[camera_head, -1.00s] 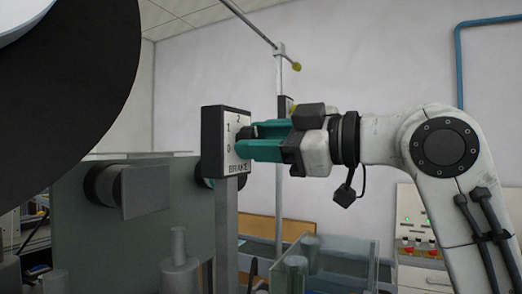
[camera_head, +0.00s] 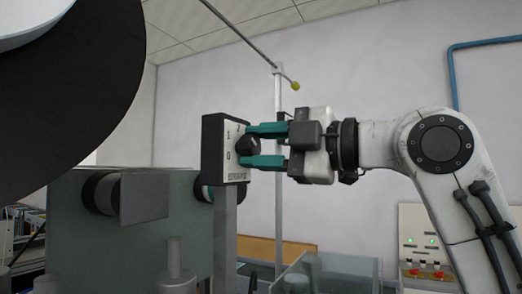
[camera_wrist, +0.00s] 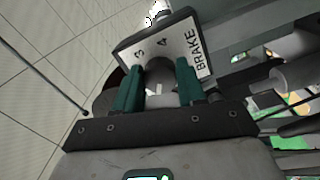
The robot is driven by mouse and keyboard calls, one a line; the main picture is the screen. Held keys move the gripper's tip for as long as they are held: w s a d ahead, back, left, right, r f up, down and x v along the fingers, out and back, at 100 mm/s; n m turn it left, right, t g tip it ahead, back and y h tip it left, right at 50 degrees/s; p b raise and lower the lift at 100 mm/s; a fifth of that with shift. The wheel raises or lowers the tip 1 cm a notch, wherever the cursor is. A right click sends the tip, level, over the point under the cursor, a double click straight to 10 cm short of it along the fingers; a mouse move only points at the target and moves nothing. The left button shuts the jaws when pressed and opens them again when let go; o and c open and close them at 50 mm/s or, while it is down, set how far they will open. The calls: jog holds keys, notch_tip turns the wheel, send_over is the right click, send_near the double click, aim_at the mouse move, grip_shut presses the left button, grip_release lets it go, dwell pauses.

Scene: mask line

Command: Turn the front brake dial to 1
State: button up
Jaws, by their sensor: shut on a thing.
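The front brake dial is a dark knob (camera_head: 247,146) on a white plate marked 0, 1, 2 and BRAKE. The plate (camera_head: 236,168) is on a black box on a grey post. In the wrist view, the plate (camera_wrist: 203,66) shows 3, 4 and BRAKE. My gripper (camera_head: 252,146) comes from the right, with its green fingers shut on the knob, one above and one below it. In the wrist view the fingers (camera_wrist: 158,75) stand on either side of the grey knob. I cannot tell which number the knob points to.
A grey machine panel with a dark roller (camera_head: 103,193) stands to the left. A large black disc (camera_head: 70,95) fills the upper left. A clear-walled bin (camera_head: 335,268) is below my arm. A control box with red buttons (camera_head: 424,250) is at the lower right.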

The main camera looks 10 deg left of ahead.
jog(key=shift+f, duration=0.1)
dwell(0.3)
jog(key=o, duration=1.1)
jog(key=shift+c, duration=0.2)
jog(key=b+v, duration=0.2)
jog(key=v, duration=0.8)
jog(key=shift+s+d+b, duration=0.15)
jog(key=shift+d+b, duration=0.25)
